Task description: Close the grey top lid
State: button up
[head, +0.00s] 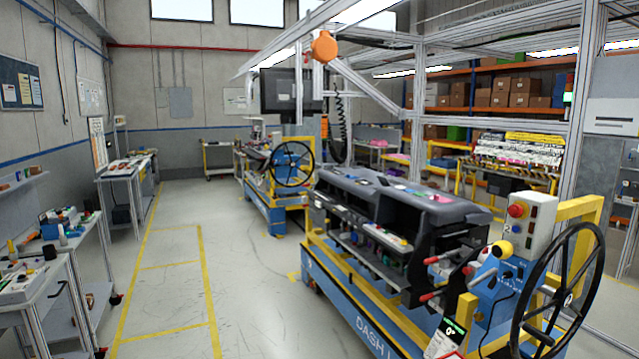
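A dark grey dashboard module (350,187) lies on a blue and yellow wheeled stand in the right half of the head view. Its top surface is grey, with small pink and teal items near its far edge. I cannot make out a separate top lid or whether one is open. The front of the module has dark open recesses, with a shelf of small coloured parts below. My gripper is not in view.
A large black handwheel (568,297) and a control box (525,222) with a red button stand at the module's right end. A second similar stand (265,213) is farther back. Benches line the left wall. The yellow-marked floor aisle (168,290) is clear.

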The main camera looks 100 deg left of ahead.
aim_at(385, 182)
jog(key=i+j+u, duration=0.25)
jog(key=i+u, duration=0.55)
jog(key=i, duration=0.2)
jog(key=i+u, duration=0.4)
jog(key=i+l+u, duration=0.4)
jog(key=i, duration=0.2)
jog(key=j, duration=0.1)
